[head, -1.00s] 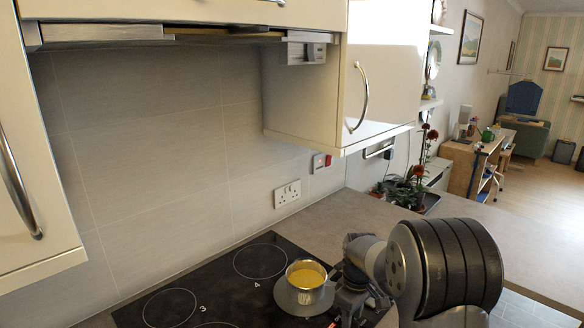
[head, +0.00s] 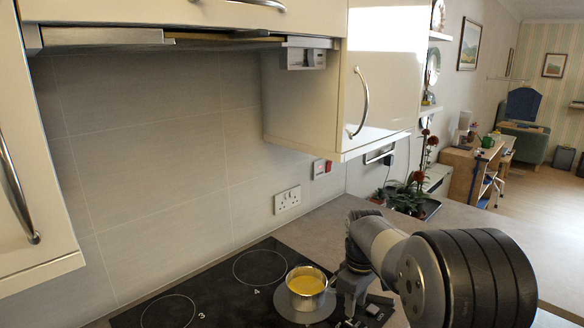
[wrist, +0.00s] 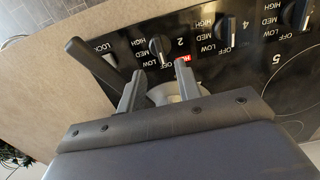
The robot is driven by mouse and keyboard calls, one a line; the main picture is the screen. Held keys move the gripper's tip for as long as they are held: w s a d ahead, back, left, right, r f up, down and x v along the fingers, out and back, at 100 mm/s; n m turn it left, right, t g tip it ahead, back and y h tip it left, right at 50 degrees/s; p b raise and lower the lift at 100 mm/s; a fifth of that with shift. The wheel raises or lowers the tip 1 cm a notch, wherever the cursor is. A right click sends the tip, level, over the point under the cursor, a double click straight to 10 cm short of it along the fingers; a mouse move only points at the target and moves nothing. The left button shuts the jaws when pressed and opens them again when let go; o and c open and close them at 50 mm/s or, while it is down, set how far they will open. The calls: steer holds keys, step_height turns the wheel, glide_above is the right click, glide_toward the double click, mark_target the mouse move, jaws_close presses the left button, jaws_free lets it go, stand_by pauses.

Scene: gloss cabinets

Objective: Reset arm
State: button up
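My gripper (head: 347,307) hangs over the right side of the black hob, just right of a small metal pot (head: 305,289) with yellow contents. In the wrist view my gripper (wrist: 158,82) shows two grey fingers spread apart with nothing held between them. They are above the hob's control knobs. A pale round edge shows behind and between the fingers, partly hidden. My forearm extends to the right of the head view.
The hob (head: 215,293) has marked rings, and its knobs (wrist: 224,32) lie close to the fingers. Cream wall cabinets (head: 378,85) hang above.

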mark_target(353, 327)
step_height(353, 327, down, 7)
steer(key=shift+p, duration=0.35)
steer(key=m, duration=0.5)
steer(key=shift+p, duration=0.35)
steer(key=m+p, duration=0.1)
steer(key=m, duration=0.4)
steer(key=shift+m, duration=0.3)
